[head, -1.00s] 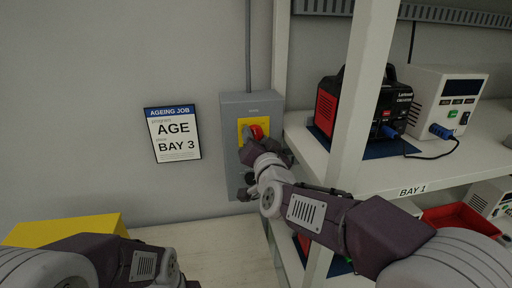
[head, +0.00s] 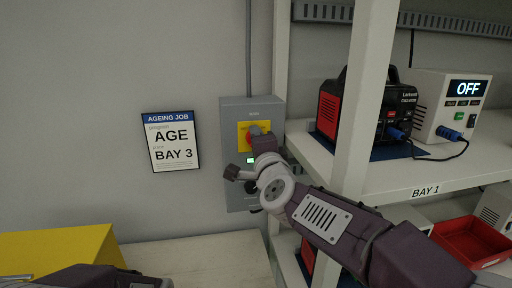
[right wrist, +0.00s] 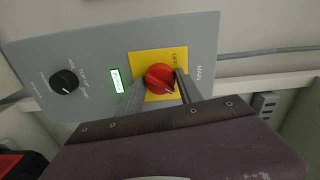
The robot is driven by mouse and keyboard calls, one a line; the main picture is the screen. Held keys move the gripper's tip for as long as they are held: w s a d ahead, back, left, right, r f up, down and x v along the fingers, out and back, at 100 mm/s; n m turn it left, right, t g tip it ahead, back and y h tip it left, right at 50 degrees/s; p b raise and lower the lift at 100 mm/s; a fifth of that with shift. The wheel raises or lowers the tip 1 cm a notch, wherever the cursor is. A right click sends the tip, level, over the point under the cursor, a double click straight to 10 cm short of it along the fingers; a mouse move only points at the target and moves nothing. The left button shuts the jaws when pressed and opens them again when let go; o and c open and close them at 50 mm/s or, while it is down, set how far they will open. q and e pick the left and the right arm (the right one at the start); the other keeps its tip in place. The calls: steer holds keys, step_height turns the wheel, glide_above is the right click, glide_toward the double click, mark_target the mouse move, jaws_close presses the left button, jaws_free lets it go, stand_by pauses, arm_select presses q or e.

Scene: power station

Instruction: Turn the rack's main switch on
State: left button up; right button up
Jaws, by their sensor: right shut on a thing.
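The grey switch box (head: 236,112) is mounted on the wall left of the rack. Its red main switch knob (right wrist: 159,77) sits on a yellow plate (right wrist: 143,60) beside the word MAIN. My right gripper (right wrist: 163,82) is shut on the knob, one finger on each side. In the head view my wrist hides much of the knob and lower box. A small green display (right wrist: 117,80) on the box is lit, with a black dial (right wrist: 64,81) beside it.
The rack post (head: 362,100) and the BAY 1 shelf (head: 425,180) stand close on the right. A white instrument (head: 430,112) showing OFF and a black-and-red unit (head: 345,110) sit there. An AGEING JOB sign (head: 172,142) hangs left; a yellow box (head: 70,250) is below.

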arm_select(q)
steer(key=shift+f, duration=0.35)
arm_select(e)
steer(key=shift+f+m, duration=0.15)
steer(key=shift+m, duration=0.45)
steer(key=o, duration=1.4)
steer(key=shift+c, duration=0.2)
steer(key=shift+d, duration=0.1)
arm_select(q)
steer(key=shift+s+r, duration=0.1)
steer(key=shift+r, duration=0.2)
arm_select(e)
steer(key=s+d, duration=0.1)
steer(key=s, duration=0.8)
steer(key=shift+d, duration=0.4)
